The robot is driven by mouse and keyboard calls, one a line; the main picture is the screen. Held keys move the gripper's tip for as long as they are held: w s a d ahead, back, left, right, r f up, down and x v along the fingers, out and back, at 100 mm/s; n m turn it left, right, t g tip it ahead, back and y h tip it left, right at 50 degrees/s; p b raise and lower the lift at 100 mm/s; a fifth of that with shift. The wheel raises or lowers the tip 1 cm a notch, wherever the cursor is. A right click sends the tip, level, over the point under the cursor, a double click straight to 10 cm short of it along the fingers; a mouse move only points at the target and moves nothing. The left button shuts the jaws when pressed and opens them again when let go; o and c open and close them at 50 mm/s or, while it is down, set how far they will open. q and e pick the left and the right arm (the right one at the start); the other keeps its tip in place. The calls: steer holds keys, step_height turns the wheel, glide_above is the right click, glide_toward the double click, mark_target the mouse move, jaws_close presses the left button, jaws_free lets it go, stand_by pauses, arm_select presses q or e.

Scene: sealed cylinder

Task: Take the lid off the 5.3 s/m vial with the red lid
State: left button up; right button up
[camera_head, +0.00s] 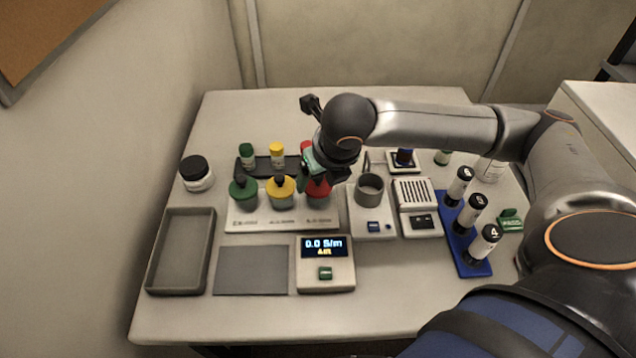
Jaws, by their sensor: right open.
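A small vial with a red lid (306,147) stands at the right of a dark rack, mostly hidden behind my right gripper. A larger pot with a red lid (319,190) stands in front of it on a pale labelled tray; the label text is too small to read. My right gripper (322,179) is open and points down at the red-lidded pot, just over its top. The hand covers the space between the two red lids, so I cannot tell whether the fingers touch either one. My left gripper is not in view.
Green (243,193) and yellow (281,191) pots stand left of the red one. A meter (326,275) reads 0.0 S/m, AIR. A grey mat (252,270) and an empty tray (209,252) lie left. A blue rack (468,262) with numbered black-capped vials stands right.

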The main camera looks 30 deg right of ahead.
steer(key=c, duration=1)
steer(key=shift+r, duration=0.2)
